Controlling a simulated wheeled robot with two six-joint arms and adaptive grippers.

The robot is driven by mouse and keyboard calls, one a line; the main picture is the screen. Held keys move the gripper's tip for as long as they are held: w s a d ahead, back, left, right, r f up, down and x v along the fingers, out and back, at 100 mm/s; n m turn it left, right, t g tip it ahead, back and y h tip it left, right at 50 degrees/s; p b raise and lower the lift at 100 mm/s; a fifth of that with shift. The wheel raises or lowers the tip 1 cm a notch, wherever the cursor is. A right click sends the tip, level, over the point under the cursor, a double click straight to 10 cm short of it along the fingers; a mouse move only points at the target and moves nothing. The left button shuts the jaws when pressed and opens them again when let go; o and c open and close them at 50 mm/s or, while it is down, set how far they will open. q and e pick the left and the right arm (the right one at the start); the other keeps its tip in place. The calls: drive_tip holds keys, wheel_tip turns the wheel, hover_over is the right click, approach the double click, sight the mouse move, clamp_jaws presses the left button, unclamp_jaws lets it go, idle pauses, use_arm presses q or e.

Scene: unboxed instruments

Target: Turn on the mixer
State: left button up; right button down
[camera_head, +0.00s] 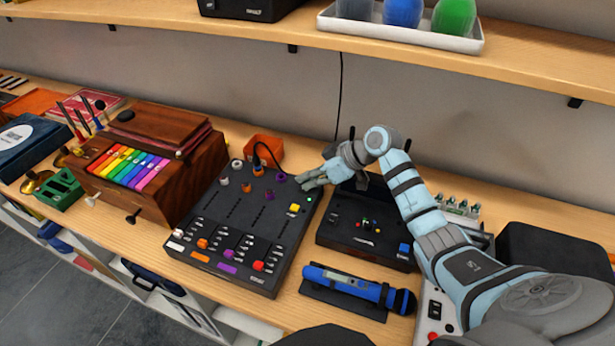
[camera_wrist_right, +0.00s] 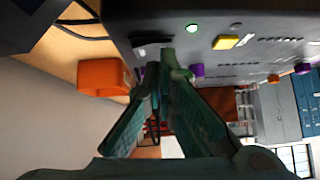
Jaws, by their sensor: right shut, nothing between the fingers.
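The mixer (camera_head: 235,228), a black console with colored knobs and faders, lies on the wooden counter. A small green light (camera_head: 309,199) glows near its back right corner, beside a yellow button (camera_head: 294,208). The right wrist view shows the green light (camera_wrist_right: 192,28) and yellow button (camera_wrist_right: 227,42) close to the fingertips. My right gripper (camera_head: 300,180) is shut and empty at the mixer's back right corner. In the right wrist view its fingers (camera_wrist_right: 166,62) lie close to the mixer's edge; I cannot tell whether they touch it. My left gripper is out of view.
An orange box (camera_head: 264,150) stands behind the mixer. A wooden instrument with rainbow keys (camera_head: 130,166) is to its left. A black device (camera_head: 365,230) and a blue microphone (camera_head: 345,284) are to its right. A shelf (camera_head: 290,32) overhangs the back.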

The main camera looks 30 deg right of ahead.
sight(315, 189)
drive_tip(key=shift+w+d+f+b, duration=0.1)
drive_tip(key=shift+w+d+b, duration=0.1)
drive_tip(key=shift+w+b, duration=0.15)
drive_tip(key=shift+w+d, duration=0.25)
drive_tip(key=shift+d, duration=0.1)
drive_tip(key=r+p, duration=0.5)
drive_tip(key=shift+s+a+r, duration=0.15)
drive_tip(key=shift+a+r, duration=0.05)
drive_tip(key=shift+r, duration=0.1)
drive_tip(key=shift+s+d+r+b, duration=0.2)
drive_tip(key=shift+s+d+b, duration=0.15)
drive_tip(key=shift+s+d, duration=0.25)
drive_tip(key=s+a+v, duration=0.1)
drive_tip(key=v, duration=0.6)
drive_tip(key=shift+s+d+b, duration=0.2)
drive_tip(key=shift+b, duration=0.15)
